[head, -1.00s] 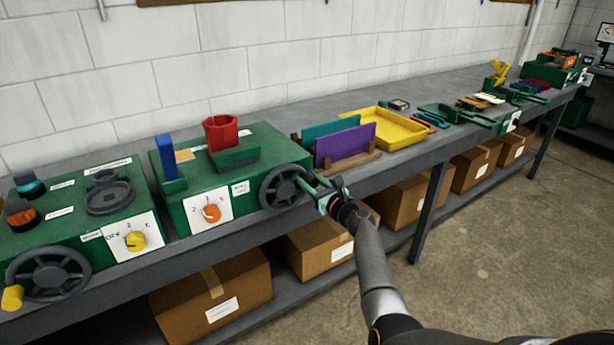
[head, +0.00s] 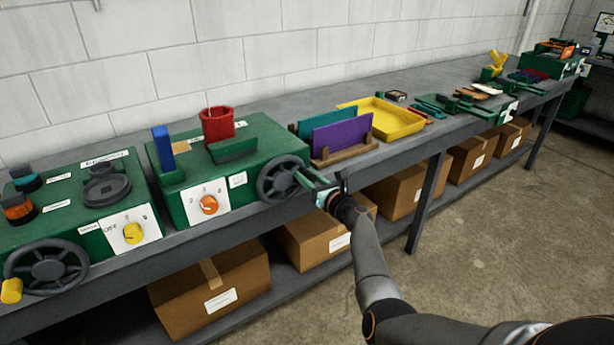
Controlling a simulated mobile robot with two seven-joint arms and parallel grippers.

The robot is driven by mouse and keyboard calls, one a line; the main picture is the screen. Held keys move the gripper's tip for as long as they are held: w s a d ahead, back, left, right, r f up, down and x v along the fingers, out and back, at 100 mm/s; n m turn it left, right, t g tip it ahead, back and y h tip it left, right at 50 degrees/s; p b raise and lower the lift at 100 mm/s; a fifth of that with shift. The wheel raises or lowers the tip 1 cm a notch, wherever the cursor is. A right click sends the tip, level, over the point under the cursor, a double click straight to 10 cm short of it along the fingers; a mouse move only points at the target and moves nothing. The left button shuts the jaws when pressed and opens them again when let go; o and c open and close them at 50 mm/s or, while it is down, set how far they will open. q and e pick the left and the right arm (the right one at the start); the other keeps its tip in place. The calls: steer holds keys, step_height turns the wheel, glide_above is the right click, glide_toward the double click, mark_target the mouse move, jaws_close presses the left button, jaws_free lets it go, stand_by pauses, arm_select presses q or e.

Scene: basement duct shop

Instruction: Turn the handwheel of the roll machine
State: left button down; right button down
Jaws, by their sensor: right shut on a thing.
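A dark handwheel (head: 269,187) with spokes sits on the front right of a green machine (head: 262,142) with an orange dial (head: 208,205). A second dark handwheel (head: 47,285) with a yellow knob is on another green machine (head: 62,222) at far left. The machines' labels are too small to tell which is the roll machine. The fingertips partly cover the rim there. My left gripper is not in view.
A red cup (head: 217,124) and blue block (head: 163,147) stand on the middle machine. Cardboard boxes (head: 215,290) fill the shelf below. The floor at right is clear.

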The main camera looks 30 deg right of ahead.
steer(key=c, duration=0.7)
jaws_free()
steer(key=shift+f, duration=0.1)
steer(key=shift+c, duration=0.2)
steer(key=shift+s+p, duration=0.3)
steer(key=shift+s, duration=0.25)
steer(key=s+p, duration=0.2)
steer(key=s, duration=0.9)
steer(key=shift+s+d, duration=0.25)
